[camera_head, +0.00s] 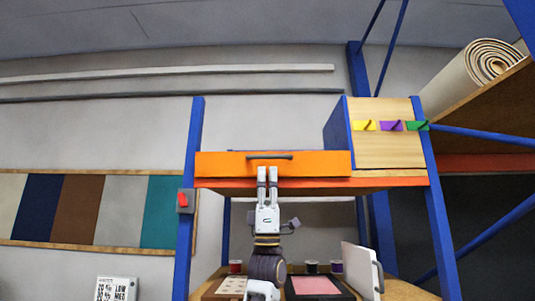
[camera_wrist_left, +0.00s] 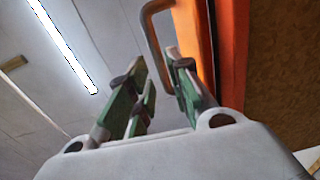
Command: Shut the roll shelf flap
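The roll shelf flap (camera_head: 220,165) is a long orange panel along the front of the blue-framed shelf, with a dark bar handle (camera_head: 270,156) near its middle. I cannot tell how far it stands open. My left gripper (camera_head: 267,174) is raised in front of the flap, its fingertips just below the handle. In the left wrist view, the gripper (camera_wrist_left: 155,80) has its fingers apart; the grey handle (camera_wrist_left: 149,28) curves down toward the gap, close to the right finger. Contact is unclear. The orange flap (camera_wrist_left: 193,35) is beyond that finger. My right gripper is out of view.
A wooden box front (camera_head: 385,150) with coloured tags stands right of the flap. Below are a pink pad (camera_head: 313,285), spools (camera_head: 311,267) and an upright white panel (camera_head: 360,268). Blue posts (camera_head: 190,150) flank the shelf. A rolled rug (camera_head: 480,70) lies upper right.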

